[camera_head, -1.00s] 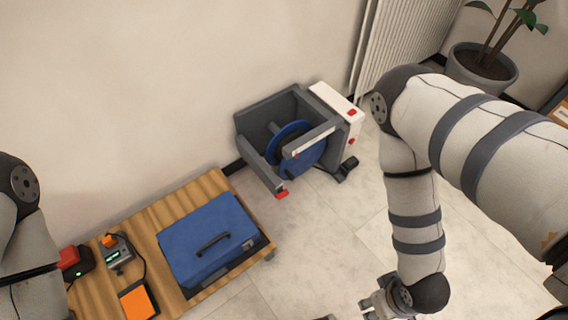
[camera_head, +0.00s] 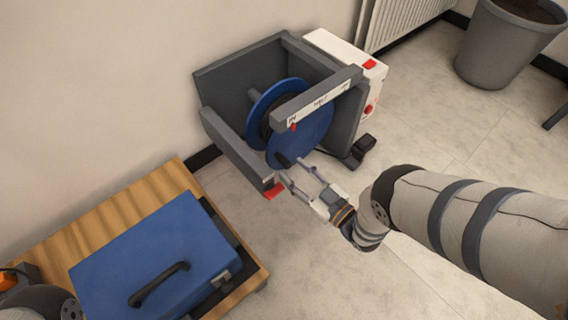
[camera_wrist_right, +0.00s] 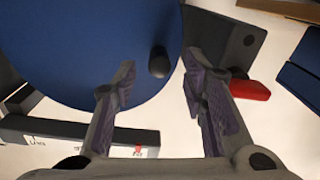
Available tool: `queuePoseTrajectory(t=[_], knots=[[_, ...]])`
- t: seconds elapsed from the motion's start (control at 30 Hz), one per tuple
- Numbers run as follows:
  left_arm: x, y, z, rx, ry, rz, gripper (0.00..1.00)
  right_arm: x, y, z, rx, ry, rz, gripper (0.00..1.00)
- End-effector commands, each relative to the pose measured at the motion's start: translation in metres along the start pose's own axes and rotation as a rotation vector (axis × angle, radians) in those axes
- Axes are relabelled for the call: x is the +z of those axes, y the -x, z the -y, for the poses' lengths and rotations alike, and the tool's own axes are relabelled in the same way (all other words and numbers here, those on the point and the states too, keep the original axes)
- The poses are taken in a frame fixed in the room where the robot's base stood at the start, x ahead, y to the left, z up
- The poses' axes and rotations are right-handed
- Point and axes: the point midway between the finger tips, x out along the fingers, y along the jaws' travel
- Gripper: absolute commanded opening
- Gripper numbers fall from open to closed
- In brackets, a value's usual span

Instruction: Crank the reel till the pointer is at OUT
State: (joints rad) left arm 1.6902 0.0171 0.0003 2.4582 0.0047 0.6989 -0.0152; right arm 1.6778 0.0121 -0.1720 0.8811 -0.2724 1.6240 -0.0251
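The blue reel (camera_head: 303,125) sits in a grey frame (camera_head: 235,80) and also shows in the right wrist view (camera_wrist_right: 80,50). Its dark crank knob (camera_head: 284,160) is at the lower part of the disc. A white label strip (camera_head: 325,100) runs along the frame's bar, with a small red pointer (camera_head: 293,127) at its left end; the lettering is too small to read surely. My right gripper (camera_head: 293,170) is open in front of the disc. In the right wrist view its fingers (camera_wrist_right: 158,75) stand apart with the knob (camera_wrist_right: 158,62) between their tips, without clear contact. My left gripper is out of view.
A white box with red buttons (camera_head: 345,62) is fixed to the frame's right side. A red piece (camera_head: 274,191) is at the frame's lower front corner. A blue case (camera_head: 150,255) lies on a wooden table (camera_head: 110,220) at left.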

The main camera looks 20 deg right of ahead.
Motion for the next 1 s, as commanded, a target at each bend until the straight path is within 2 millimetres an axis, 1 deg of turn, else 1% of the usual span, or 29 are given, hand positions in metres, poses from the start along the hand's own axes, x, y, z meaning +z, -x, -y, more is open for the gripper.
queuePoseTrajectory(t=[0.03, 0.1, 0.2, 0.33, 0.53, 0.57, 0.6, 0.67, 0.7, 0.73, 1.0], knots=[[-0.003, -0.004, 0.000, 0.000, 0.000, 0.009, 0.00, 0.004, -0.011, 0.001, 0.000, -0.001, 0.000, 0.39], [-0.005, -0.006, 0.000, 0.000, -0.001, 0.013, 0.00, 0.003, -0.025, 0.001, 0.001, -0.001, 0.001, 0.39], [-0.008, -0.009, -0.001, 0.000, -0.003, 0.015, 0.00, 0.003, -0.038, 0.001, 0.000, -0.001, 0.001, 0.39], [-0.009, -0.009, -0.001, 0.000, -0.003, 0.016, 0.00, 0.002, -0.045, 0.000, 0.001, 0.000, 0.003, 0.39], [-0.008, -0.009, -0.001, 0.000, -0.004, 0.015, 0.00, 0.001, -0.045, 0.000, 0.001, 0.000, 0.003, 0.39], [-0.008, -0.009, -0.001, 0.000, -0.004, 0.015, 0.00, 0.001, -0.045, 0.000, 0.001, 0.000, 0.003, 0.35], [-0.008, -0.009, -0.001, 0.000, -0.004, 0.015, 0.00, 0.001, -0.045, 0.000, 0.001, 0.000, 0.003, 0.26], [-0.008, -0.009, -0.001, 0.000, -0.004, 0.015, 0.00, 0.001, -0.045, 0.000, 0.001, 0.000, 0.003, 0.12], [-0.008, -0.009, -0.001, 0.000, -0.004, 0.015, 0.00, 0.001, -0.045, 0.000, 0.001, 0.000, 0.003, 0.03], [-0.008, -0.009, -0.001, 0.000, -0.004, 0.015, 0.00, 0.001, -0.045, 0.000, 0.001, 0.000, 0.003, 0.00], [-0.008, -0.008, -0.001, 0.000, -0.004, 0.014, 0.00, 0.000, -0.044, 0.000, 0.000, -0.012, 0.003, 0.00]])
